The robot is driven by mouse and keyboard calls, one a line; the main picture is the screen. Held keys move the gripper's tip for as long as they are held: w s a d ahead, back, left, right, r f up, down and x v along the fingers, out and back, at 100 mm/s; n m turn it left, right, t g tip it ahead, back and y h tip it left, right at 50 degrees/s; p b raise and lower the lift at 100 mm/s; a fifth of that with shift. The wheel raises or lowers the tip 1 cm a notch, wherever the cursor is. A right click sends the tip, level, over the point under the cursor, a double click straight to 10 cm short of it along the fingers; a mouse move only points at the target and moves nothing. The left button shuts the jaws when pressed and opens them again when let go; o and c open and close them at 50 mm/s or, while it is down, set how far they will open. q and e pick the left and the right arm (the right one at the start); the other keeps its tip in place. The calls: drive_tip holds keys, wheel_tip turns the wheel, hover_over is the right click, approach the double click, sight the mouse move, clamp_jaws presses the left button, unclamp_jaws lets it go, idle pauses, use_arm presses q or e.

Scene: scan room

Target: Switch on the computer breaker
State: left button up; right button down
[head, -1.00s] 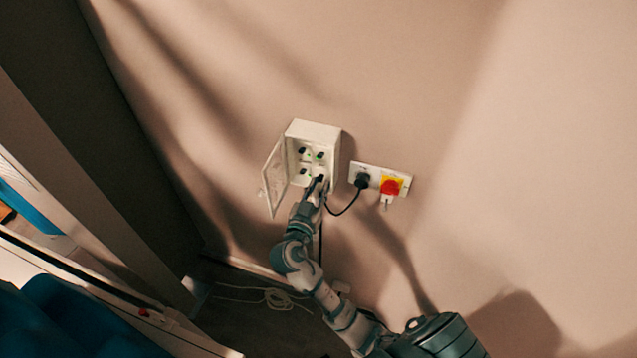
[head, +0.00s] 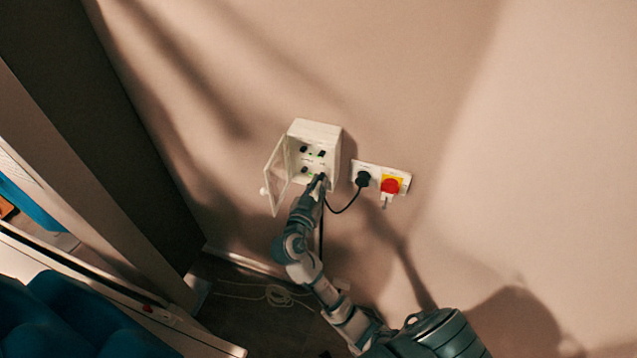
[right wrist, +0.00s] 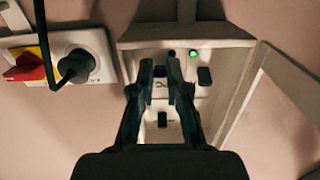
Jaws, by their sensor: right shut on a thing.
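The breaker box (head: 315,133) is a white box on the wall with its clear door (head: 275,175) swung open to the left. Black switches (head: 304,149) and small green lights show inside it. My right gripper (head: 322,178) reaches up to the lower right of the panel. In the right wrist view, its fingers (right wrist: 167,75) are close together, shut at a switch mostly hidden between them. A green light (right wrist: 193,54) glows beside the fingertips. Other black switches (right wrist: 204,77) show nearby. The label behind the fingers is only partly visible. My left gripper is out of view.
Right of the box is a wall plate (head: 368,168) with a black plug (head: 363,179) and a red knob on yellow (head: 390,185). A black cable (head: 344,208) hangs from the plug close to my right gripper. A pale cable (head: 280,296) lies coiled on the floor.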

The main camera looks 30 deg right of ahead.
wheel_tip(320, 180, up, 3)
drive_tip(key=g+y+p, duration=0.3)
drive_tip(key=y+p, duration=0.1)
drive_tip(key=p, duration=0.7)
drive_tip(key=shift+w+f, duration=0.1)
drive_tip(key=shift+f, duration=0.05)
drive_tip(key=shift+g+y+p, duration=0.7)
drive_tip(key=shift+y+p, duration=0.1)
drive_tip(key=shift+d+f, duration=0.1)
drive_tip(key=c, duration=1.4)
unclamp_jaws()
drive_tip(key=shift+c, duration=0.2)
drive_tip(key=shift+w+d+f, duration=0.1)
drive_tip(key=shift+w+f, duration=0.05)
drive_tip(key=shift+w, duration=0.05)
drive_tip(key=shift+f, duration=0.1)
